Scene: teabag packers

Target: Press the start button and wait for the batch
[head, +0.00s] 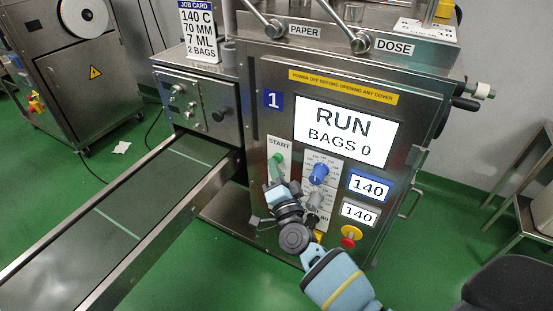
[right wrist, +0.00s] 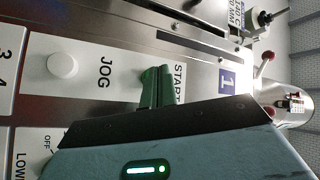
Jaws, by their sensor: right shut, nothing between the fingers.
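The teabag packer carries a bright screen (head: 344,131) reading RUN, BAGS 0. The green start button (head: 275,161) is on the white START plate at the left of its front panel. My right gripper (head: 274,182) is shut and empty, at the START plate, close against or just below the button. My left gripper is not in view.
A blue knob (head: 318,172), two 140 displays (head: 370,187) and a red emergency stop on yellow (head: 350,236) sit right of the gripper. The conveyor (head: 130,222) at left shows no bags. A job card (head: 199,32) reads 2 BAGS. A white JOG button (right wrist: 62,66) is nearby.

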